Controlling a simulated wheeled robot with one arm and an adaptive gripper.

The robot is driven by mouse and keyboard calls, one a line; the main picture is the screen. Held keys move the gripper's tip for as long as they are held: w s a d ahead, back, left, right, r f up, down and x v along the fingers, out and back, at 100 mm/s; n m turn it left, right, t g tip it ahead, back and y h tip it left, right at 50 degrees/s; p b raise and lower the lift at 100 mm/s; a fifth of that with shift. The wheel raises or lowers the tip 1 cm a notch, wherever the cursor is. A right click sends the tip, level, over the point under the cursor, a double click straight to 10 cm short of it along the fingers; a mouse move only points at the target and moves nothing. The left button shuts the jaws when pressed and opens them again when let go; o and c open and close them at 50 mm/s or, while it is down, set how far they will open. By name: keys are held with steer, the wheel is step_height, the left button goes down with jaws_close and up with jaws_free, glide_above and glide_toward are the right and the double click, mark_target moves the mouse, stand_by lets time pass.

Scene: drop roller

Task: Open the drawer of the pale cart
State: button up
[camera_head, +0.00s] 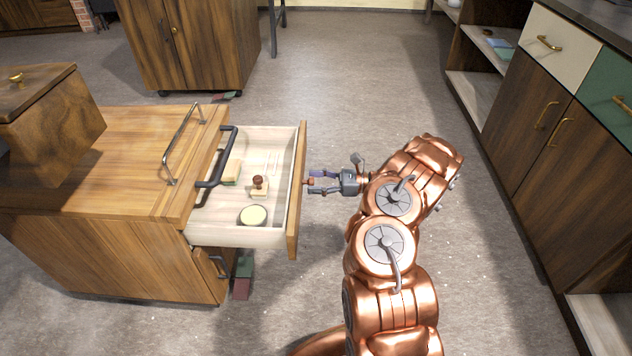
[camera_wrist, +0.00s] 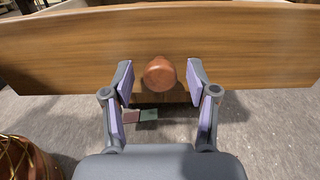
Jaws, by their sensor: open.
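The pale wooden cart (camera_head: 135,255) stands at the left in the head view. Its drawer (camera_head: 262,236) is pulled well out to the right, with its light interior in sight. The drawer front (camera_head: 298,190) carries a round reddish knob, which shows clearly in the wrist view (camera_wrist: 159,74). My gripper (camera_head: 318,182) is at the outer side of the drawer front. In the wrist view my gripper (camera_wrist: 160,82) is open, with one finger on each side of the knob and a gap on both sides.
The drawer holds a stamp-like item with a dark knob (camera_head: 260,187), a round pale disc (camera_head: 253,215) and a small block (camera_head: 232,172). A black handle (camera_head: 217,160) stands over the drawer's inner end. Dark cabinets (camera_head: 535,120) line the right; the floor between is clear.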

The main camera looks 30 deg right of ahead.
steer(key=shift+d, duration=0.1)
steer(key=v, duration=1.2)
stand_by(0.4)
